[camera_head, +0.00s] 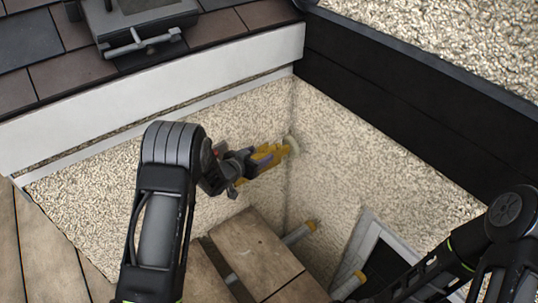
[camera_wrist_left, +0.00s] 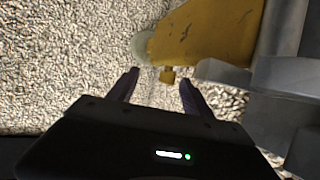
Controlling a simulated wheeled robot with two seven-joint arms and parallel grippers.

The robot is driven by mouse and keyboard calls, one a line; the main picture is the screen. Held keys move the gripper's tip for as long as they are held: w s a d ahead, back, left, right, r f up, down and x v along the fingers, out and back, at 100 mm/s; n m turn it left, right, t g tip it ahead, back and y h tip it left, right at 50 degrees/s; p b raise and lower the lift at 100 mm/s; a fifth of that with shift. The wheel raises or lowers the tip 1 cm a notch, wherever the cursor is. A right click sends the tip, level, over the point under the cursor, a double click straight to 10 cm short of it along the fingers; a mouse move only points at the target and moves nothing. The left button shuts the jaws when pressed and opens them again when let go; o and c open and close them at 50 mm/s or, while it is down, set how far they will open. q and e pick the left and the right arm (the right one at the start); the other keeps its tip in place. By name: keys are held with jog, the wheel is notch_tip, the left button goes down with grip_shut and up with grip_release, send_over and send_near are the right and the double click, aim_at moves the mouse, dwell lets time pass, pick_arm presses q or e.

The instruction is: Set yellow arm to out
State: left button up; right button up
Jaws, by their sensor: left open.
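The yellow arm (camera_head: 266,157) is at the pebbled wall near the inner corner, with a pale round disc (camera_head: 291,146) at its far end. Contact cannot be told. My right gripper is out of view.
A wooden plank platform (camera_head: 250,250) lies below, with pipe ends (camera_head: 300,232) at its edge. A grey-framed opening (camera_head: 370,245) is in the right wall. Roof tiles (camera_head: 70,75) and a white fascia board (camera_head: 150,85) are above. Grey blocky parts (camera_wrist_left: 285,75) flank the yellow arm closely.

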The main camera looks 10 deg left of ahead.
aim_at(272, 148)
pick_arm(q)
jog(key=shift+r, duration=0.1)
jog(key=b+x, duration=0.3)
jog(key=x, duration=0.4)
jog(key=shift+w+d, duration=0.1)
jog(key=shift+w, duration=0.3)
grip_shut()
dwell(0.6)
jog(key=shift+d+f, duration=0.1)
jog(key=shift+f, duration=0.15)
